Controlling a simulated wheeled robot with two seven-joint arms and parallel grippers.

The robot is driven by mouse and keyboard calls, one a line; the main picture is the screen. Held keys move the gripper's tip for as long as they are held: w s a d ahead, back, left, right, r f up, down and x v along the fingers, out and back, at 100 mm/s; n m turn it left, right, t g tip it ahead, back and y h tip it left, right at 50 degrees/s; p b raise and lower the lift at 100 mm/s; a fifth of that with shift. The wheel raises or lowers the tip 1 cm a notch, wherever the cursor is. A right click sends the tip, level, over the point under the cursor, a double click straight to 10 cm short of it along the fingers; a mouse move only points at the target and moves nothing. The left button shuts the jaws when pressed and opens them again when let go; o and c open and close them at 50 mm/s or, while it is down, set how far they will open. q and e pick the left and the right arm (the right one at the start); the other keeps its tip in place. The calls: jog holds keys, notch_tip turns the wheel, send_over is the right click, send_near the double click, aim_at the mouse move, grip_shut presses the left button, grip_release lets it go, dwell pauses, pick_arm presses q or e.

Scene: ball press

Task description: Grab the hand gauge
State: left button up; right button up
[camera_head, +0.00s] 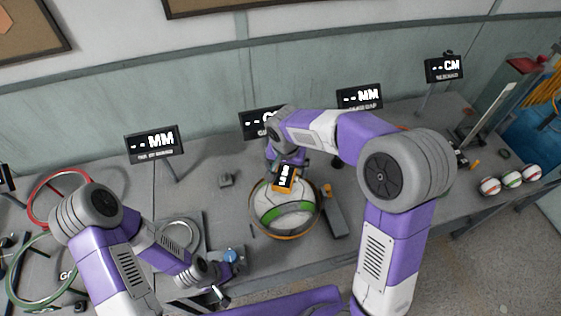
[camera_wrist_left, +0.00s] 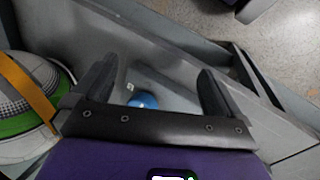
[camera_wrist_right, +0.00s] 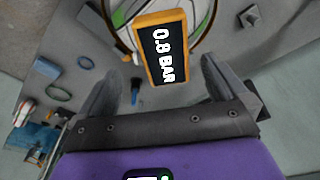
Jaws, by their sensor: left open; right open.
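An orange-framed gauge with a dark display reading 0.8 BAR (camera_wrist_right: 165,48) is in the right wrist view; in the head view it shows at the ball (camera_head: 285,178). My right gripper (camera_wrist_right: 158,85) is open, with the gauge ahead of its fingers, nearer the right-hand finger in the picture. I cannot tell whether they touch. In the head view my right gripper (camera_head: 277,160) is partly hidden behind its wrist. My left gripper (camera_wrist_left: 157,82) is open and low over the table's front, with a small blue round object (camera_wrist_left: 143,100) between its fingers in view.
A white, green and grey ball (camera_head: 290,213) sits in an orange ring at the table's middle. A grey device (camera_head: 335,212) lies right of it. Several small balls (camera_head: 512,180) are at the right. Red (camera_head: 50,190) and green hoops lie left. Display signs stand along the back.

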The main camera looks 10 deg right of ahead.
aim_at(287, 175)
jog(key=f, duration=0.5)
jog(key=w+f, duration=0.1)
jog(key=f, duration=0.1)
jog(key=shift+d+f, duration=0.15)
jog(key=shift+d, duration=0.05)
jog(key=shift+s, duration=0.1)
